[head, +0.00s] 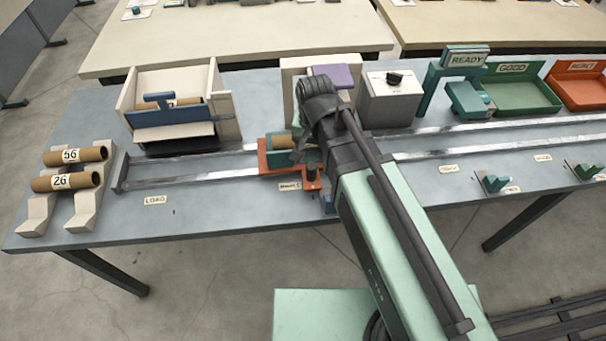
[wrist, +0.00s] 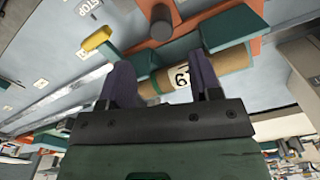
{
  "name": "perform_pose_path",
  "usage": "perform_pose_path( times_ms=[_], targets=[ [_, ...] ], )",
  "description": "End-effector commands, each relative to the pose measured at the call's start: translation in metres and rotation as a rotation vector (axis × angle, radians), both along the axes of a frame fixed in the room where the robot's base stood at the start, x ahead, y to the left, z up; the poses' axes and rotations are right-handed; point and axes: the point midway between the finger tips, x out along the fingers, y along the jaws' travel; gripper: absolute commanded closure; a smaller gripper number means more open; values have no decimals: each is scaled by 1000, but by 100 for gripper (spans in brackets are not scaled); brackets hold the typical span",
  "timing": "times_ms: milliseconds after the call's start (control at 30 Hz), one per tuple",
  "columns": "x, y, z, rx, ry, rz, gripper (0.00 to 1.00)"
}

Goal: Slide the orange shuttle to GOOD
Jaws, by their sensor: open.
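The orange shuttle (head: 270,162) sits on the metal rails near the middle of the table, partly hidden by my arm. It carries a green cradle with a brown cardboard tube (head: 281,142). In the wrist view the shuttle's orange plate (wrist: 190,30) has a dark round knob (wrist: 161,22), and the numbered tube (wrist: 215,70) lies by the green cradle. My gripper (wrist: 160,75) is open, its two purple fingers apart close to the tube; contact cannot be told. In the head view my arm hides the fingers. A green tray labelled GOOD (head: 525,98) stands at the back right.
An orange tray (head: 580,92) stands right of the green one. A READY post (head: 465,60) and a grey box (head: 390,97) stand behind the rails (head: 490,141). Tubes rest on a rack (head: 90,205) at left. Small green levers (head: 493,183) stand at the front right.

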Motion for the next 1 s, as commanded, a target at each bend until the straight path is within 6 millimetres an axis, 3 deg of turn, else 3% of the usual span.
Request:
perform_pose_path(
  times_ms=[167,533,867,1000],
  targets=[
    [0,0,-22,0,0,2,42],
    [0,0,-103,1,-1,4,42],
    [0,0,-107,1,-1,4,42],
    [0,0,-107,1,-1,4,59]
  ],
)
